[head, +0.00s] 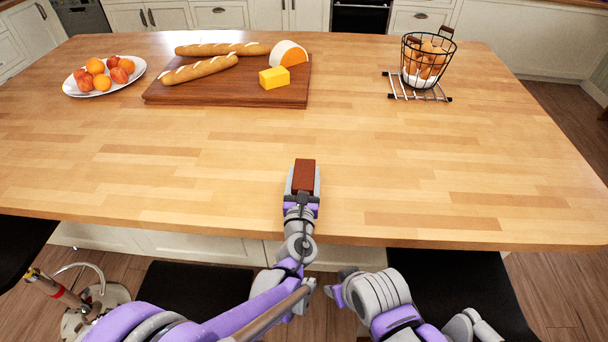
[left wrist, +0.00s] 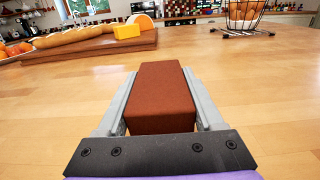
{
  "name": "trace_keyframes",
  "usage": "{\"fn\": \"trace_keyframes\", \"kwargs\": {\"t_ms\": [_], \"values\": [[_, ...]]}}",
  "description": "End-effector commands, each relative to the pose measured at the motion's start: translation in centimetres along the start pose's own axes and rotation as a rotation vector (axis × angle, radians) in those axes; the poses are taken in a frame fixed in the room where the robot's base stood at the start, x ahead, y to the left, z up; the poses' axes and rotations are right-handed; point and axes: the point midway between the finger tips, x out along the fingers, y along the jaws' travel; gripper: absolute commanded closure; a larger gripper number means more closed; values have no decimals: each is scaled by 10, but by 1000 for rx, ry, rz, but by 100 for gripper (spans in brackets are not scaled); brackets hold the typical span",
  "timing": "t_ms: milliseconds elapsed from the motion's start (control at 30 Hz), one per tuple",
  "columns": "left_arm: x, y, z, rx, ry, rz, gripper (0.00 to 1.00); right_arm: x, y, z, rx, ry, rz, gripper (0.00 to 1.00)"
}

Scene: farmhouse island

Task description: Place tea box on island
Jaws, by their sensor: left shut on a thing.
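The tea box is a small reddish-brown block (head: 304,173), held between the fingers of my left gripper (head: 303,182). In the left wrist view the box (left wrist: 162,95) lies lengthwise between the two grey fingers (left wrist: 165,100), which press on its sides. The gripper is over the front part of the wooden island (head: 400,165), near its front edge. I cannot tell whether the box touches the island top. My right arm is low in front of the island, and its gripper's fingers cannot be made out.
A dark cutting board (head: 228,92) with baguettes (head: 200,70) and cheese (head: 275,78) lies at the back left. A fruit plate (head: 104,78) is left of it. A wire basket (head: 425,62) stands at the back right. The middle of the island is clear.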

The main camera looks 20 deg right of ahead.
Motion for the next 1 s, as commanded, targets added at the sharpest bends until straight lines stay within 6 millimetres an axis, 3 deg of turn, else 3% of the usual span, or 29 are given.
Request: {"fn": "trace_keyframes", "kwargs": {"t_ms": [33,167,533,667,1000], "values": [[0,0,-1,0,0,0,26,1,0,0,0,0,0,50],[0,0,0,0,0,0,3,0,0,0,0,0,0,50],[0,0,5,0,-1,0,2,-2,0,-2,0,2,0,50],[-18,0,2,-1,1,0,2,2,0,2,0,-1,0,50],[-91,-1,2,-1,1,-2,2,12,0,11,0,-8,0,50]]}}
